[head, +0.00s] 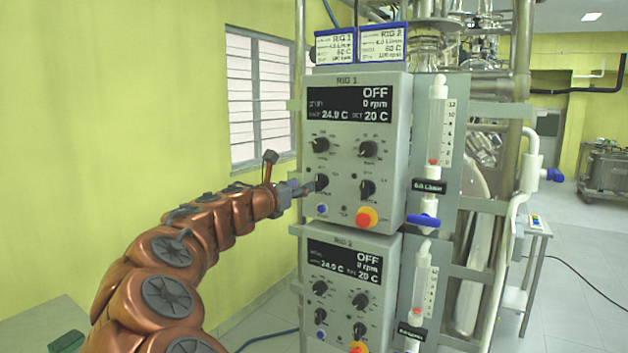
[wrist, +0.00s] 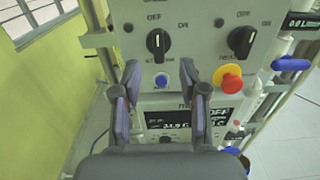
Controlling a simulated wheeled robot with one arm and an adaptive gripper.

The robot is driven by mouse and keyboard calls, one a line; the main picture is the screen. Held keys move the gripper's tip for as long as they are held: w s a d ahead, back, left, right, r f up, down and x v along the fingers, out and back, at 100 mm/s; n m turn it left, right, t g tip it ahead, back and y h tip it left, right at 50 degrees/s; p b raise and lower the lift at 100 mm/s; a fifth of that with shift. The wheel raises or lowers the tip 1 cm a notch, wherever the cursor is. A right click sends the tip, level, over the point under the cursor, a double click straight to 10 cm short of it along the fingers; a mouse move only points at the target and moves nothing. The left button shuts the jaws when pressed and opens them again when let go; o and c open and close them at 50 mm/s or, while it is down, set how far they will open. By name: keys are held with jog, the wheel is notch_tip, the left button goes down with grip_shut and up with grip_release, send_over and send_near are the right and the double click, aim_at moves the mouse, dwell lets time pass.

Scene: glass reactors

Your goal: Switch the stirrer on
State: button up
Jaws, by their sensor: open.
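The RIG 1 control box (head: 398,140) shows OFF and 0 rpm on its display (head: 349,104). Its lower left knob (head: 321,184) is black and also shows in the wrist view (wrist: 158,43), with OFF and ON marked above it. The knob stands roughly upright, towards OFF. The label under it is too blurred to read surely. My gripper (head: 306,187) is open and empty at the left of this knob in the head view. In the wrist view my fingertips (wrist: 160,70) are spread just below the knob, either side of the blue button (wrist: 161,82). Contact cannot be told.
A second black knob (wrist: 241,41) and a red-yellow emergency button (wrist: 230,78) lie to the right. The RIG 2 box (head: 345,318) sits directly below and also reads OFF. A flow tube (head: 436,125) with a blue valve (head: 423,220) stands right of RIG 1.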

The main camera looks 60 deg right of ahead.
aim_at(316, 179)
jog(key=shift+w+d+r+p, duration=0.15)
jog(key=shift+d+p, duration=0.4)
jog(key=shift+d, duration=1.45)
jog(key=shift+w+d+f+p, duration=0.15)
jog(key=shift+d+p, duration=0.35)
jog(key=shift+d, duration=1.45)
jog(key=shift+c, duration=0.3)
grip_shut()
jog(key=shift+a, duration=0.1)
